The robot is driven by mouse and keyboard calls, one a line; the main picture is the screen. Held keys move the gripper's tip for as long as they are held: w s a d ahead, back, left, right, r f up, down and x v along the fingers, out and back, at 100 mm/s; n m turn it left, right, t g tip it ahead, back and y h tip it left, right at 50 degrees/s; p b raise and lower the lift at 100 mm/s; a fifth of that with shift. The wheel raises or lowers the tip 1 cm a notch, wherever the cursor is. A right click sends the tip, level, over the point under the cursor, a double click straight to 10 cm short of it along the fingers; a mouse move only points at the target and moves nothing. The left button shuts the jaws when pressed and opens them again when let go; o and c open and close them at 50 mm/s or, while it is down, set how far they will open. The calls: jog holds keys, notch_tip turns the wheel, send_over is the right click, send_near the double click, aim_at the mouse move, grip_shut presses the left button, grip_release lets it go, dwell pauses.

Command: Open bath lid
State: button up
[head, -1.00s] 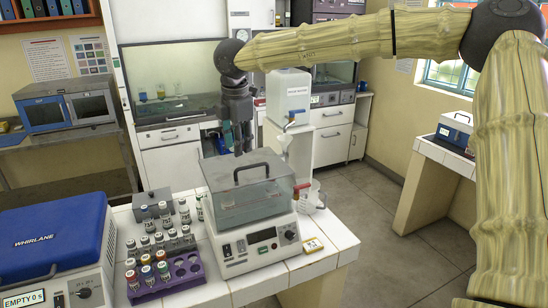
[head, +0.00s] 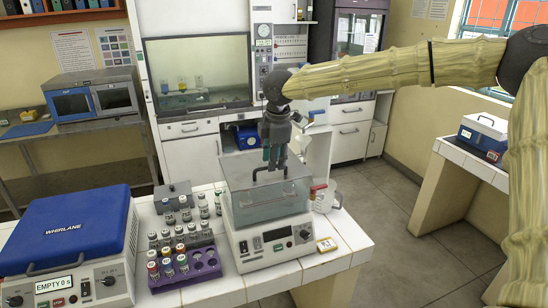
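The bath (head: 272,243) is a white box with a front control panel and a clear tank, standing on the white tiled bench. Its grey see-through lid (head: 240,172) lies flat on top, closed, with a dark arched handle (head: 257,174) in the middle. My gripper (head: 275,166) is dark and points down over the lid, its fingers overlapping the right part of the handle in the picture. I cannot tell whether the fingers touch the handle, or how far apart they are.
A blue-lidded centrifuge (head: 75,222) stands left of the bath. A purple rack (head: 205,265) and several capped vials are close to the bath's left side. A clear jug (head: 325,195) is right of it. The floor at right is clear.

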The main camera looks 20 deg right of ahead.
jog(key=shift+w+d+f, duration=0.1)
jog(key=shift+f, duration=0.5)
grip_shut()
jog(key=shift+r, duration=0.1)
